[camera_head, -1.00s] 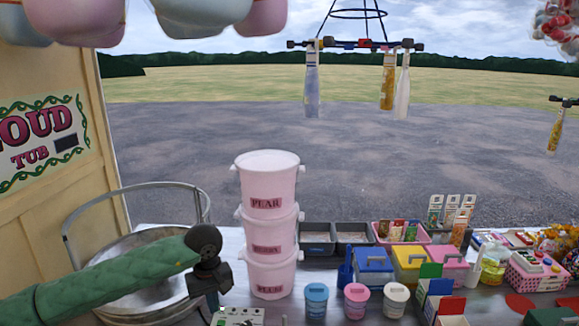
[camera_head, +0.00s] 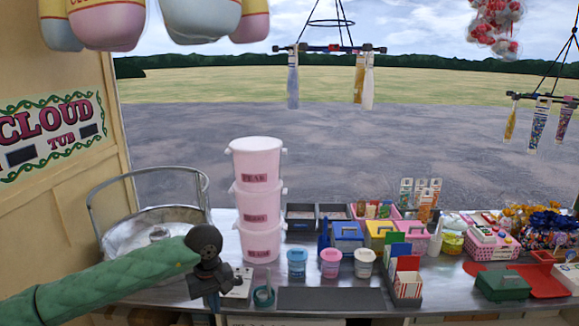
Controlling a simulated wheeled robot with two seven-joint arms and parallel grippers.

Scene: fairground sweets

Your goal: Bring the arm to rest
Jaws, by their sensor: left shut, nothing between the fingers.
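My left arm comes in from the left in a green quilted sleeve. Its dark gripper (camera_head: 211,300) points down over the front left of the metal counter, with its fingers together and no object visible in it. It is in front of the round metal tub (camera_head: 133,229) and left of the small teal ring-shaped holder (camera_head: 264,296). A white card or box (camera_head: 240,284) is just right of the gripper, partly hidden by it. My right gripper is not in view.
Stacked pink buckets (camera_head: 259,200) stand behind the gripper. Small tubs (camera_head: 297,263), coloured boxes (camera_head: 347,235) and a card rack (camera_head: 407,285) fill the counter to the right. A dark mat (camera_head: 330,299) lies bare at the front.

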